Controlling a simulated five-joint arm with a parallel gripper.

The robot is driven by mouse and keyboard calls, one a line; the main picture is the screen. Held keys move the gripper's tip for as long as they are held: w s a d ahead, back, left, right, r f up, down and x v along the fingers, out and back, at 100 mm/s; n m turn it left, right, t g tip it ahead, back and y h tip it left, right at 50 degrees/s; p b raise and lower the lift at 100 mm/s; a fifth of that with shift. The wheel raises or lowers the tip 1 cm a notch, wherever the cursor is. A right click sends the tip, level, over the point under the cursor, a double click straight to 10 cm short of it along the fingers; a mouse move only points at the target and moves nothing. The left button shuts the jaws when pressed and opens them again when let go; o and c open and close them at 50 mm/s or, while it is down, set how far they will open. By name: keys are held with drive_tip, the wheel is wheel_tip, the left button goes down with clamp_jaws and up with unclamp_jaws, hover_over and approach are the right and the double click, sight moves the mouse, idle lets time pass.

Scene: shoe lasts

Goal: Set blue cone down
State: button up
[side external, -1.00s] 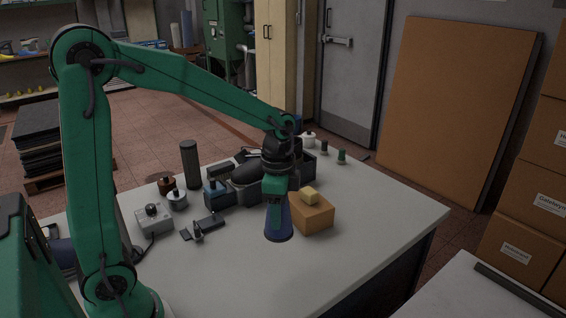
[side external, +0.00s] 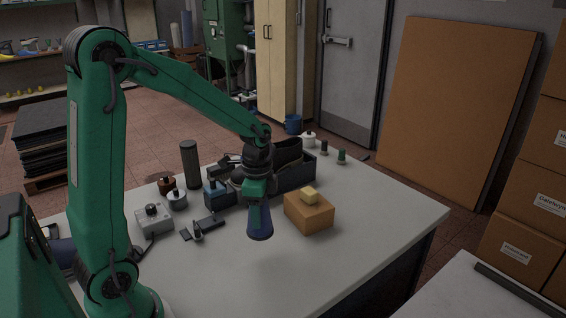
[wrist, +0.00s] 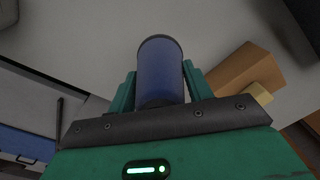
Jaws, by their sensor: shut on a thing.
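The blue cone (side external: 260,226) hangs from my gripper (side external: 258,203) in the side view, wide dark-rimmed end down and slightly tilted. It appears to be a little above the white table (side external: 330,255), in front of and to the left of the orange-brown block. In the wrist view the blue cone (wrist: 160,70) sits between the two green fingers of my gripper (wrist: 159,88), which are shut on it. Its upper part is hidden by the fingers in the side view.
The orange-brown block (side external: 309,213) with a small yellow block (side external: 309,195) on it stands close right of the cone. Behind are a dark tray (side external: 296,177) with a shoe, and a blue-grey box (side external: 217,194). The table's front is clear.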

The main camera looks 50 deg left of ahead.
drive_tip(key=w+a+f, duration=0.1)
drive_tip(key=a+f, duration=0.2)
drive_tip(key=a, duration=0.2)
drive_tip(key=shift+a+f, duration=0.2)
drive_tip(key=shift+a, duration=0.05)
drive_tip(key=shift+f, duration=2)
drive_tip(key=shift+f, duration=0.1)
drive_tip(key=o, duration=1.1)
wheel_tip(320, 180, up, 12)
